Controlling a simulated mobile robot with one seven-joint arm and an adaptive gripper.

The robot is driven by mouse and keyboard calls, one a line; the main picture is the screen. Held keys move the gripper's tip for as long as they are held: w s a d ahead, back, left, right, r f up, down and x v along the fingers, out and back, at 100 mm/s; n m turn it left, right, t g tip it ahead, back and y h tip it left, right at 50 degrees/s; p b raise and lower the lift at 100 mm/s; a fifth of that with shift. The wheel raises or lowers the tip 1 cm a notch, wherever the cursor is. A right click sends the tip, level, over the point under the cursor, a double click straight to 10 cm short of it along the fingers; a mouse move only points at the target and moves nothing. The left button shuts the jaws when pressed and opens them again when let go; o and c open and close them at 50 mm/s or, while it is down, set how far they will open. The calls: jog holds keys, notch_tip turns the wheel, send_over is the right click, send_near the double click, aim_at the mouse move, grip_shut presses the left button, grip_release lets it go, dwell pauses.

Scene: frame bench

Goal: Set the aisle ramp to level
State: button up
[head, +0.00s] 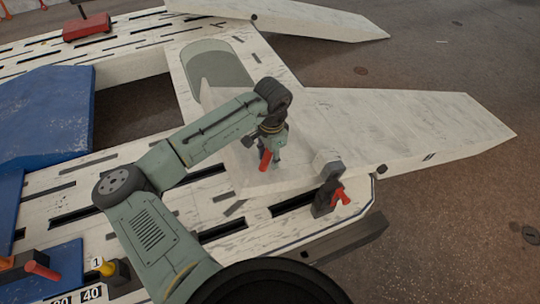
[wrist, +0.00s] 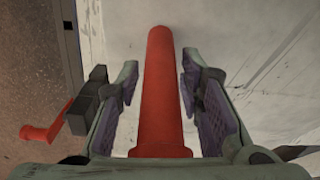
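A pale ramp (head: 410,120) runs out to the right from the bench deck, over the brown floor. Another pale ramp (head: 310,20) lies at the top; no label shows which is the aisle ramp. A red handle (head: 265,161) sits over the inner end of the lower ramp. My gripper (head: 271,150) is over it, pointing down. In the wrist view the red handle (wrist: 162,95) lies lengthwise between my two fingers (wrist: 160,100). The fingers are apart, with a gap visible on the left side. The handle's base is hidden by my gripper.
A dark clamp with a red lever (head: 328,195) stands at the deck's edge, right of my gripper; the wrist view shows its red lever (wrist: 45,132) at the left. Blue panels (head: 45,115) and a red block (head: 87,27) are at the left.

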grip_shut()
dwell(0.5)
